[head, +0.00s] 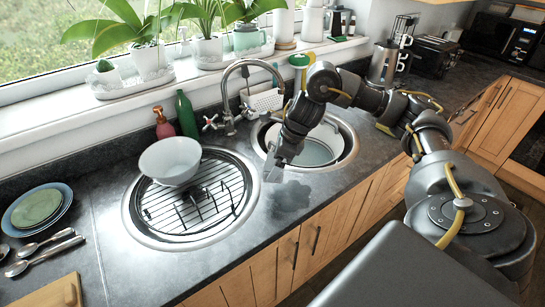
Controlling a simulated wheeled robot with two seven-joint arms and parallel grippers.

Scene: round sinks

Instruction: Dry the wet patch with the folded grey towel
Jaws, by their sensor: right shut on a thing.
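The wet patch (291,194) is a dark stain on the grey counter, in front of and between the two round sinks. My right gripper (289,134) reaches in from the right over the near-left rim of the right sink. It is shut on a small grey piece, which looks like the folded grey towel (289,148), held above and behind the patch. The gripper and arm hide part of the towel and sink. Whether the towel touches the rim cannot be told. My left gripper is not in view.
The left sink (139,226) has a rack with a white bowl (171,160) on it. The right sink (350,138) holds a pale basin. The tap (227,118), green bottle (186,115) and red soap bottle (163,123) stand behind. Plates (40,208) and spoons lie left. The counter around the patch is clear.

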